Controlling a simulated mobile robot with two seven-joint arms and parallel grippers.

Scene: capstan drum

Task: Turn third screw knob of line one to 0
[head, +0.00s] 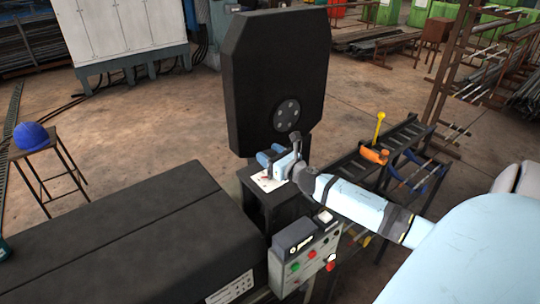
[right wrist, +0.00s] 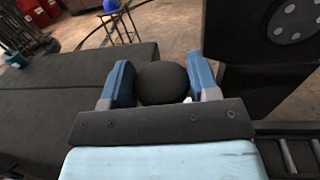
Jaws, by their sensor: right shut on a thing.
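My right gripper (head: 271,157) reaches in from the right in the head view, over a small dark stand with a white plate (head: 267,183) on top. In the right wrist view its two blue fingers are on either side of a dark, round, knob-like thing (right wrist: 162,84), and it is shut on it. In the head view the fingers hide that thing. I cannot tell which screw knob it is, nor its setting. A grey control box (head: 306,252) with a small display and several coloured buttons stands below the gripper. My left gripper is not in view.
A tall black eight-sided panel (head: 272,75) stands just behind the stand. A long dark cabinet (head: 130,240) fills the lower left. A blue helmet (head: 31,136) lies on a stool. A roller rack (head: 400,140) with an orange item is at the right. Open floor lies behind.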

